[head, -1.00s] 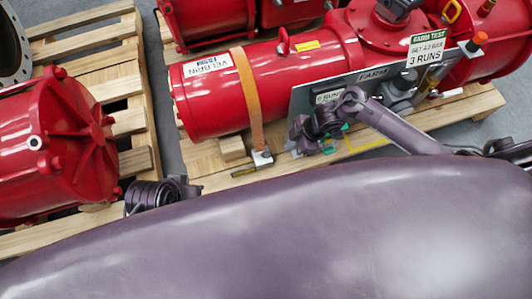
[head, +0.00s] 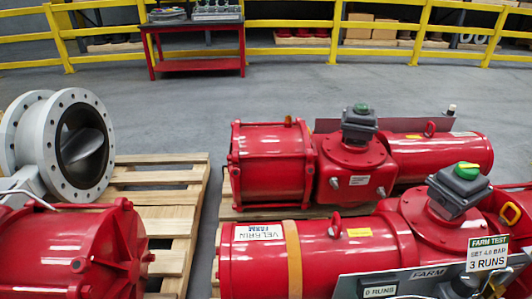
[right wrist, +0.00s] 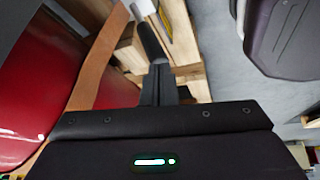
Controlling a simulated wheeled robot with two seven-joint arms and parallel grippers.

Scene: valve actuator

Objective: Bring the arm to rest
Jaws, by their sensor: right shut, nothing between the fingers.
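My right gripper (right wrist: 158,85) shows in the right wrist view with its dark fingers together and nothing held. It hangs over the pallet edge, beside a red cylinder (right wrist: 30,95) with an orange strap (right wrist: 88,75). Neither arm shows in the head view. There, the red valve actuator (head: 335,255) lies across the lower right, with an orange strap (head: 292,258) and a grey-green switch box (head: 460,190). A grey panel (head: 420,285) stands at its near side with a "3 RUNS" sign (head: 487,254) and a "0 RUNS" label (head: 379,291). My left gripper is out of view.
A second red actuator (head: 270,160) lies behind. Another red cylinder (head: 80,250) and a grey flanged valve (head: 80,145) are at left. Wooden pallets (head: 175,215) lie beneath. Grey floor (head: 260,100) is clear up to a red bench (head: 195,65) and yellow railings (head: 290,22).

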